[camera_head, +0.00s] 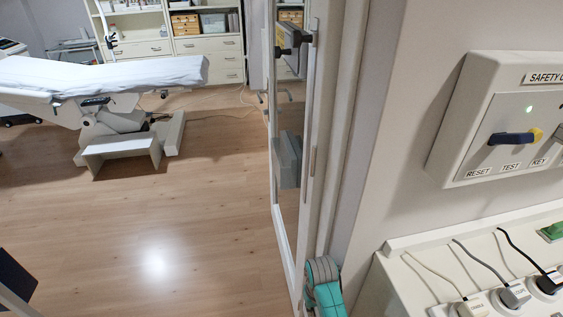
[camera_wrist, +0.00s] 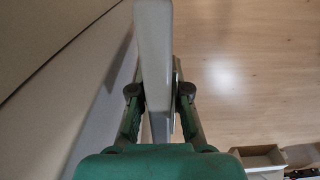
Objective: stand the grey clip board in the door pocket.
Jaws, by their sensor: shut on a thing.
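My gripper (camera_wrist: 160,92) is shut on a pale grey slab (camera_wrist: 153,50) in the wrist view. In the head view only a teal and grey part of my arm shows at the bottom, beside the door edge, and the clip board cannot be made out. A grey box-like holder (camera_head: 288,160), likely the door pocket, is on the narrow, steeply seen door (camera_head: 280,215).
A dark door handle (camera_head: 290,37) sticks out above. The wall has a safety box (camera_head: 463,135), above a white ledge with plugs and cables (camera_head: 425,268). A couch (camera_head: 110,75) and white step (camera_head: 122,152) stand beyond open wooden floor (camera_head: 190,220).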

